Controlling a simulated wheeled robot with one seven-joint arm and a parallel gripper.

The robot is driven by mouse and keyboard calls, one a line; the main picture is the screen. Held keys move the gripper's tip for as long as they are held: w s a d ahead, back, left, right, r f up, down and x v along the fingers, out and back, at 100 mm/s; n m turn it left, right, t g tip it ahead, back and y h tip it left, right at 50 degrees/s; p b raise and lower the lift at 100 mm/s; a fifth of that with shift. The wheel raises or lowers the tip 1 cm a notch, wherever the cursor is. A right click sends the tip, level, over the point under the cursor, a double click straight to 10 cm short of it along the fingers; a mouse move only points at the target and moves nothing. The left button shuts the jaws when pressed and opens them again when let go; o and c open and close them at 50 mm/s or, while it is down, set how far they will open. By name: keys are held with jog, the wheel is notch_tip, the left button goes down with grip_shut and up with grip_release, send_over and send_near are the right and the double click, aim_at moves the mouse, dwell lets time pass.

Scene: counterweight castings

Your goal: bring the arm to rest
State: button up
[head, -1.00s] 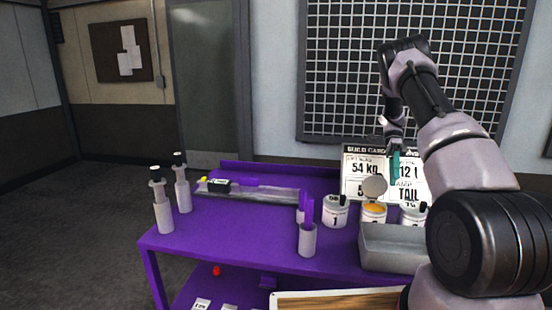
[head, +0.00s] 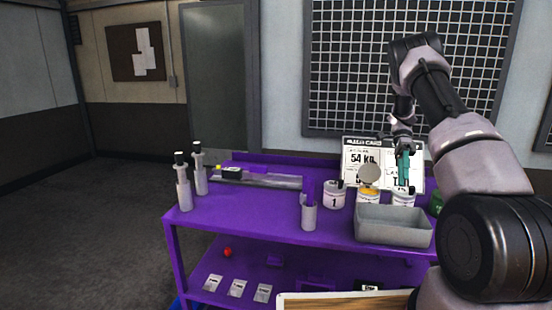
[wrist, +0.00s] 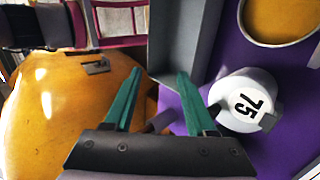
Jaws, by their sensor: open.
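My gripper (head: 404,165) hangs at the end of my raised arm, on the right of the head view, in front of the build card (head: 357,160) and over the pots. In the wrist view its two teal fingers (wrist: 158,76) stand apart with nothing between them. Whether the fingers touch anything is not clear.
The purple cart (head: 255,215) carries white pot 1 (head: 334,196), an open yellow-filled pot (head: 368,195), a grey cup (head: 309,217) and two grey bottles at left. A glossy orange surface (wrist: 60,100) fills the wrist view's left side. Floor left of the cart is clear.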

jog(key=s+a+r+n+t, duration=0.2)
jog(key=s+a+r+n, duration=0.1)
jog(key=r, duration=0.4)
jog(key=s+a+r+n+t, duration=0.2)
jog(key=s+r, duration=0.1)
jog(key=r, duration=0.3)
jog(key=s+a+r+n+t, duration=0.2)
jog(key=a+r+n+t, duration=0.1)
jog(key=r, duration=0.4)
jog(key=s+a+r+n+t, duration=0.3)
jog(key=s+a+n+t, duration=0.1)
jog(key=s, duration=0.5)
jog(key=s+a+r+n+t, duration=0.4)
jog(key=s+a+n+t, duration=0.1)
jog(key=s, duration=0.4)
jog(key=shift+s+a+r+h, duration=0.15)
jog(key=shift+s+a+h, duration=0.05)
jog(key=shift+s+h, duration=0.1)
jog(key=shift+c, duration=0.3)
jog(key=shift+c, duration=0.2)
